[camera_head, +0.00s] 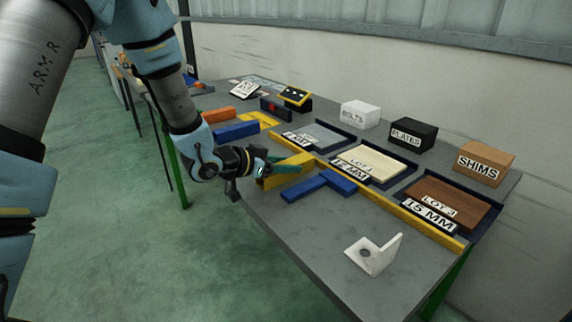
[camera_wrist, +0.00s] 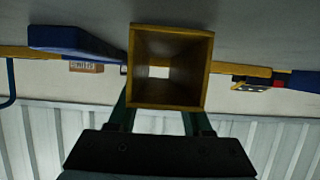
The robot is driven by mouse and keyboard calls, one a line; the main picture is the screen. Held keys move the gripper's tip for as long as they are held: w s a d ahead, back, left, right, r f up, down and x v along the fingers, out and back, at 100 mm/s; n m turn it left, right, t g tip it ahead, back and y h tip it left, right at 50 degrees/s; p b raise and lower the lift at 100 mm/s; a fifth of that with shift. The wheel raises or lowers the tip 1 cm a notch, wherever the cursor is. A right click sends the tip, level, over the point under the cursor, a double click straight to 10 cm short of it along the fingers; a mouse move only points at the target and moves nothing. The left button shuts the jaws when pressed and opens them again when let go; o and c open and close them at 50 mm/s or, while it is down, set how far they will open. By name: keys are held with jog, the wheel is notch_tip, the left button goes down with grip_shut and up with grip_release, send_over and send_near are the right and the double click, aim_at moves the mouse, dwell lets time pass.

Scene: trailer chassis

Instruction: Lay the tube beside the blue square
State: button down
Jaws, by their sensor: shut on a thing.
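The tube is a yellow, square, hollow section; in the head view the tube (camera_head: 279,181) is at the near left part of the table, partly hidden by my gripper. My gripper (camera_head: 294,168) is shut on it, its green fingers on either side. In the wrist view the tube (camera_wrist: 170,101) shows its open end between the fingers of my gripper (camera_wrist: 160,118). The blue square (camera_head: 325,184) lies flat on the table just right of the tube; it also shows in the wrist view (camera_wrist: 72,42). I cannot tell whether the tube touches the tabletop.
A yellow rail (camera_head: 375,195) runs along the table behind the square. Beyond it are trays with plates, labels and boxes, such as the shims box (camera_head: 484,162). A white angle bracket (camera_head: 374,254) stands at the near right. Bare tabletop (camera_head: 310,228) lies in front of the square.

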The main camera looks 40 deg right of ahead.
jog(key=c, duration=0.8)
grip_release()
jog(key=shift+f, duration=0.2)
jog(key=o, duration=0.5)
jog(key=shift+r, duration=0.1)
jog(key=shift+r, duration=0.25)
jog(key=v, duration=1.2)
jog(key=shift+f+b, duration=0.15)
jog(key=shift+b, duration=0.25)
jog(key=shift+a, duration=0.1)
